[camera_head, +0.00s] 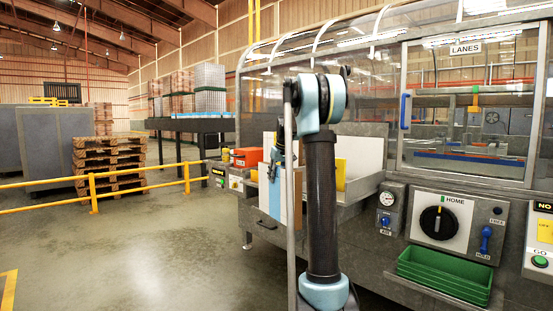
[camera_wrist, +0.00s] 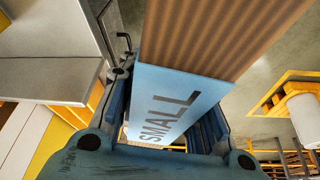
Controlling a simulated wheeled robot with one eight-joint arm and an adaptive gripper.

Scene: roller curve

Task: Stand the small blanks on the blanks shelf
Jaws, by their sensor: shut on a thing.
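A bundle of small blanks (camera_wrist: 165,100) fills the middle of the wrist view. It has a light blue face lettered SMALL and a brown corrugated side. My gripper (camera_wrist: 162,112) is shut on it, with a dark blue finger along each side. In the head view the blanks (camera_head: 269,192) hang upright below my wrist, in front of the machine's left part and partly behind my arm. A grey shelf-like tray (camera_head: 361,190) with white and yellow upright pieces stands just right of my arm. I cannot tell for sure whether it is the blanks shelf.
A grey metal surface (camera_wrist: 50,78) lies close left of the blanks in the wrist view. The machine's front holds a HOME dial (camera_head: 437,222) and a green bin (camera_head: 445,272). A yellow rail (camera_head: 140,178) runs at left.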

